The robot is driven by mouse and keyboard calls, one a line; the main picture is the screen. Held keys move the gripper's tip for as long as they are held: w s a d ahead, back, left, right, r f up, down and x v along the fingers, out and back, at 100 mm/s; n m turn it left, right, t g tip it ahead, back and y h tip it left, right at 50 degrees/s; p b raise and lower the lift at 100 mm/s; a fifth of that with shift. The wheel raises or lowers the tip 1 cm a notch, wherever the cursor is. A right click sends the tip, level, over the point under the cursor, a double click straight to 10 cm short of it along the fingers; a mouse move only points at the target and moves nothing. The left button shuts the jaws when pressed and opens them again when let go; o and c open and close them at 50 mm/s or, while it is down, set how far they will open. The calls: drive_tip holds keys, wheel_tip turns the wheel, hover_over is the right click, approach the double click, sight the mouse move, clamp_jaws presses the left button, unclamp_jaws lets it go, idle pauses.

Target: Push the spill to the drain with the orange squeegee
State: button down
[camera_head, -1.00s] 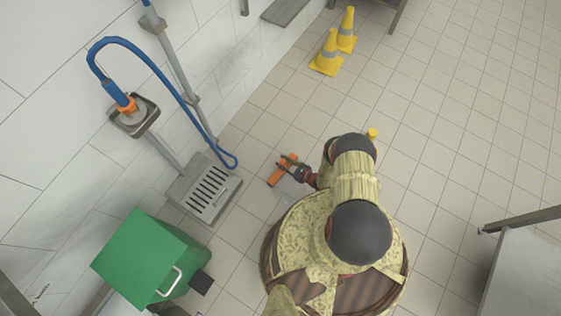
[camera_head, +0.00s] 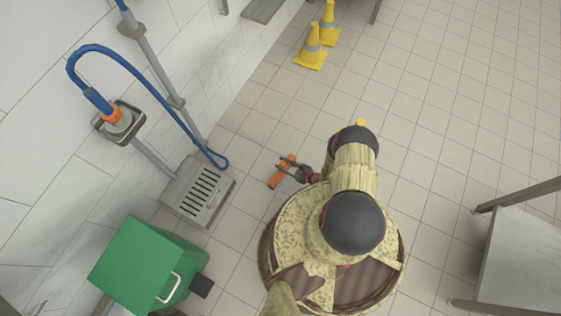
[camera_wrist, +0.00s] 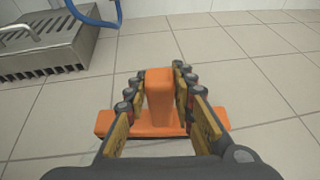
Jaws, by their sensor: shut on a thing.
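The orange squeegee (camera_head: 275,181) is low at the floor, to the right of the drain, in the head view. In the wrist view, its upright orange block (camera_wrist: 160,92) stands between my fingers, with its wide orange base (camera_wrist: 115,122) across the front. My gripper (camera_head: 288,170) is shut on the squeegee; both fingers (camera_wrist: 158,85) flank the block. The steel slotted drain (camera_head: 184,207) lies against the wall; its corner also shows at the upper left of the wrist view (camera_wrist: 85,48). Bare tiles separate squeegee and drain. I cannot make out the spill's outline.
A green pedal bin (camera_head: 130,262) stands below the drain. A blue hose (camera_head: 160,68) hangs down beside the drain. Yellow cones (camera_head: 312,50) stand at the top, and a steel table (camera_head: 525,260) is at the right. The floor at upper right is clear.

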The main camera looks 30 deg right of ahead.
drive_tip(key=shift+s+d, duration=0.65)
drive_tip(key=shift+s, duration=0.3)
drive_tip(key=shift+s+d, duration=0.6)
drive_tip(key=shift+s, duration=0.3)
drive_tip(key=s+d, duration=0.7)
drive_tip(key=s, duration=0.3)
drive_tip(key=shift+s, duration=0.4)
drive_tip(key=shift+d+r, duration=0.1)
drive_tip(key=shift+r, duration=0.1)
idle(1.7)
wheel_tip(320, 180, up, 7)
drive_tip(key=p, duration=0.4)
drive_tip(key=shift+f, duration=0.15)
idle(0.6)
